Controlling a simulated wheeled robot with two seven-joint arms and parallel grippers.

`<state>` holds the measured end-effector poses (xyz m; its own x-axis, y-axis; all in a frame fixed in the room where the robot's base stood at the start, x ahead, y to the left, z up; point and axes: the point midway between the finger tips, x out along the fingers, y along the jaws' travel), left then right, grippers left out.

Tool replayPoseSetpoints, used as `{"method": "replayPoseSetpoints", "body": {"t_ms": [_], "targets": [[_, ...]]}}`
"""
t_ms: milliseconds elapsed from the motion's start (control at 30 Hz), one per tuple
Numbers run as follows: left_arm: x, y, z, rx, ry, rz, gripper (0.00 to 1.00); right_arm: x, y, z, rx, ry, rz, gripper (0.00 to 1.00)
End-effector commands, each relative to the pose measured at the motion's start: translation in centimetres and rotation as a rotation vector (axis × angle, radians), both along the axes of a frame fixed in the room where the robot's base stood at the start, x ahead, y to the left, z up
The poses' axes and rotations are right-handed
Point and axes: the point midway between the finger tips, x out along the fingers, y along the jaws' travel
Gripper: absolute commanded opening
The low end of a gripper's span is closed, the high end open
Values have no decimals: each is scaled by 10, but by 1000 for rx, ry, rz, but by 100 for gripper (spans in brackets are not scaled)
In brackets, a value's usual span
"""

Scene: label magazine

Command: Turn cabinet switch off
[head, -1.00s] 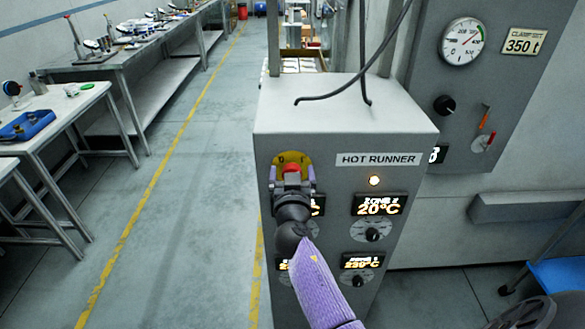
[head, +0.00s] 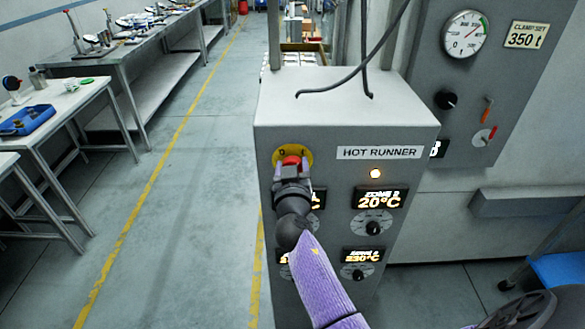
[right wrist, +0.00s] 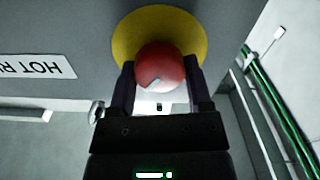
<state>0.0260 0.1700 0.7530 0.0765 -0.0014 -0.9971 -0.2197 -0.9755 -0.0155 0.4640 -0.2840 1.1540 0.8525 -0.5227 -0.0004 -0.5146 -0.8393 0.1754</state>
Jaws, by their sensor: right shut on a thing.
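The grey hot runner cabinet (head: 345,110) stands in the middle of the head view. Its switch is a red knob (head: 291,160) on a round yellow plate (head: 306,155), at the upper left of the front panel. My right gripper (head: 291,180) is at the knob, with its fingers on either side of it. In the right wrist view the red knob (right wrist: 160,68) sits between the two fingertips, with a small pale mark on its face, and the yellow plate (right wrist: 195,35) is behind it. My gripper partly hides the knob and plate in the head view. My left gripper is not in view.
A HOT RUNNER label (head: 379,153), a lit lamp (head: 375,173) and displays with dials, one reading 20°C (head: 379,198), share the panel. Cables (head: 350,75) hang over the cabinet top. A larger machine with a gauge (head: 464,34) stands at right. The floor left is clear.

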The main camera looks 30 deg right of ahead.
Motion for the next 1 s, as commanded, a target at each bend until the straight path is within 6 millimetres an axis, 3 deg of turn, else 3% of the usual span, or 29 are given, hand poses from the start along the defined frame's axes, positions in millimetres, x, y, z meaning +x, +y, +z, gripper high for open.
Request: {"method": "replayPoseSetpoints", "body": {"t_ms": [600,1000], "targets": [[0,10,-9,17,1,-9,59,1,2,-1,-491,300,0,5],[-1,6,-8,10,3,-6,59,2,3,-2,-815,498,1,5]]}}
